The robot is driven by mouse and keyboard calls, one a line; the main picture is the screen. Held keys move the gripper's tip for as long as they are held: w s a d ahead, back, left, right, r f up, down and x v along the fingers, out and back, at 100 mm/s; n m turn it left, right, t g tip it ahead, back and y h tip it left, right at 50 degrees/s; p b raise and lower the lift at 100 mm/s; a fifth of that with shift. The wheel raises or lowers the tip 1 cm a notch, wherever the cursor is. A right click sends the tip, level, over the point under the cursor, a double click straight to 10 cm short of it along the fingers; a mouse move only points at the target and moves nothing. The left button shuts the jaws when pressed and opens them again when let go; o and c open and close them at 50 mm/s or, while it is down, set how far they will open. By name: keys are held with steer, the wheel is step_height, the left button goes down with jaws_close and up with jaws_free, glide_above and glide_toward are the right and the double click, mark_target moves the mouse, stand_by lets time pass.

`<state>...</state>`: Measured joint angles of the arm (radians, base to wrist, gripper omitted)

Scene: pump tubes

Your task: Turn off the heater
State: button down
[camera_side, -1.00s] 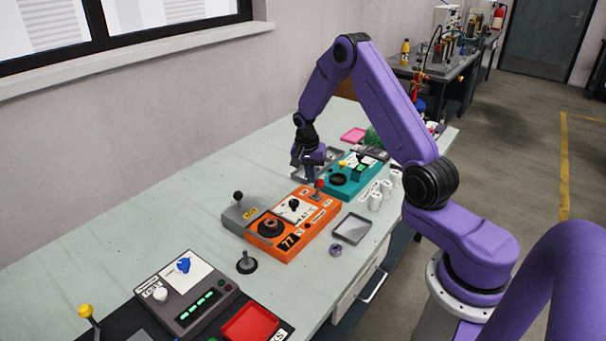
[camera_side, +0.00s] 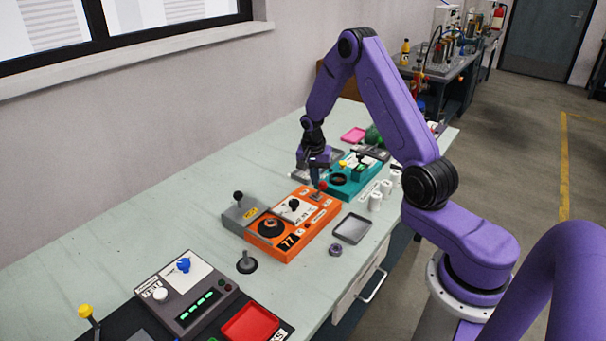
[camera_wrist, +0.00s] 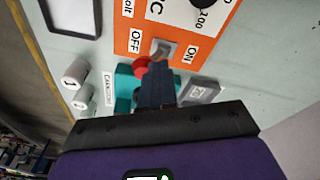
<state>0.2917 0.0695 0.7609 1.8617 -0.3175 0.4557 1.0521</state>
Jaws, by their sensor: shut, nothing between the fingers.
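The heater is an orange box (camera_side: 296,236) with a black dial (camera_side: 294,205) and a round black plate (camera_side: 270,228) on top. Its red-tipped switch (camera_side: 322,186) stands at the far edge. In the wrist view the grey switch base (camera_wrist: 165,46) sits between OFF and ON labels, and its red ball (camera_wrist: 141,67) shows on the OFF side of the base; the lever's exact setting is unclear. My gripper (camera_side: 317,182) is shut, with its fingertips (camera_wrist: 157,84) close beside the red ball. I cannot tell whether they touch it.
A teal device (camera_side: 350,183) stands just beyond the heater. White cylinders (camera_side: 376,201) and a grey tray (camera_side: 351,228) are to the right. A dark control box (camera_side: 187,295) is in front.

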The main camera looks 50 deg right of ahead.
steer(key=w+a+r, duration=0.2)
steer(key=a+r, duration=0.1)
steer(key=r, duration=0.8)
steer(key=s+a+r+n, duration=0.2)
steer(key=a+n, duration=0.1)
steer(key=a, duration=0.3)
steer(key=s+a+r+n, duration=0.1)
steer(key=a+r+n, duration=0.15)
steer(key=a, duration=0.35)
steer(key=s+a+r+n+y, duration=0.1)
steer(key=s+a+n, duration=0.6)
steer(key=s+a, duration=0.15)
steer(key=s+a+r+n+y, duration=0.1)
steer(key=s+a+n, duration=0.1)
steer(key=s+n, duration=1.1)
steer(key=s, duration=0.9)
steer(key=shift+s, duration=0.4)
